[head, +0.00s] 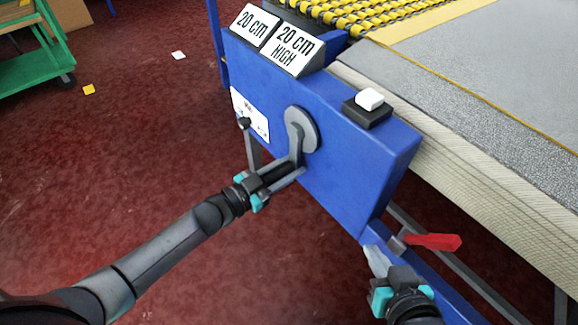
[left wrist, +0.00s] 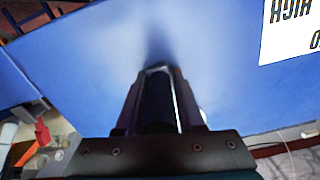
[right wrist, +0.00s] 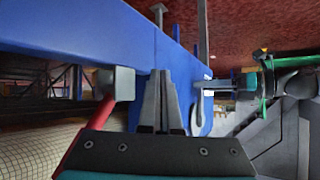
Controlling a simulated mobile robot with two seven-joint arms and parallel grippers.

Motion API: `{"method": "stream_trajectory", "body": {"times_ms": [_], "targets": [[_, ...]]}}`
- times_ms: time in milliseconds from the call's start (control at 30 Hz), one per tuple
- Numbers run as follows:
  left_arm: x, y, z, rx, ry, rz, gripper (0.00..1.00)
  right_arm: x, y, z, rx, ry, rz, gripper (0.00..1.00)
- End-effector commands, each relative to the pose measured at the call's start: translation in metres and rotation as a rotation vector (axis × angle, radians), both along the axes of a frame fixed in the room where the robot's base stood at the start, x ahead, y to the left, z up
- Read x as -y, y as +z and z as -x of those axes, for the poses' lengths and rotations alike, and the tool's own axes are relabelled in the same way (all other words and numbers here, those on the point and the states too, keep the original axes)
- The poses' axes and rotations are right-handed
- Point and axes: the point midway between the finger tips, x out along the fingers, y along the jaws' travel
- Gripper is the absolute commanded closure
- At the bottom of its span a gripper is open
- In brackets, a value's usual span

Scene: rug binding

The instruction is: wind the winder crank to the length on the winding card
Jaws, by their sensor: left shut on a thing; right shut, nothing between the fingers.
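The winder crank has a grey disc (head: 304,129) on the front of the blue winder housing (head: 340,165), and its arm points down. My left gripper (head: 284,174) is shut on the crank's dark handle, which shows between the fingers in the left wrist view (left wrist: 157,105). The fingers hide part of the handle. Two white cards stand on top of the housing: one reads "20 cm" (head: 253,25), the other "20 cm HIGH" (head: 296,50). My right gripper (head: 376,260) is shut and empty below the housing's lower right corner; its fingers are together in the right wrist view (right wrist: 160,100).
A red lever (head: 434,242) sticks out just right of my right gripper. A black box with a white button (head: 369,99) sits on the housing. A white label (head: 250,115) is on its front. A grey rug (head: 480,75) lies behind. A green cart (head: 35,60) stands far left.

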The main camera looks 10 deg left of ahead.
Motion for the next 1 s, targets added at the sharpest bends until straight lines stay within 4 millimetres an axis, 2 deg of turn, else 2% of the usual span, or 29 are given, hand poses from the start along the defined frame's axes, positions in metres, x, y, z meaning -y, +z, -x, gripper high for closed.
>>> {"method": "stream_trajectory", "body": {"times_ms": [767,1000], "targets": [[0.001,-0.001,0.001,0.001,-0.003,-0.006,1.0,0.0,0.0,0.0,-0.004,-0.001,0.002,1.0],[0.0,0.0,0.0,0.003,-0.001,-0.007,1.0,0.012,-0.003,0.006,-0.09,-0.011,0.047,1.0]]}}
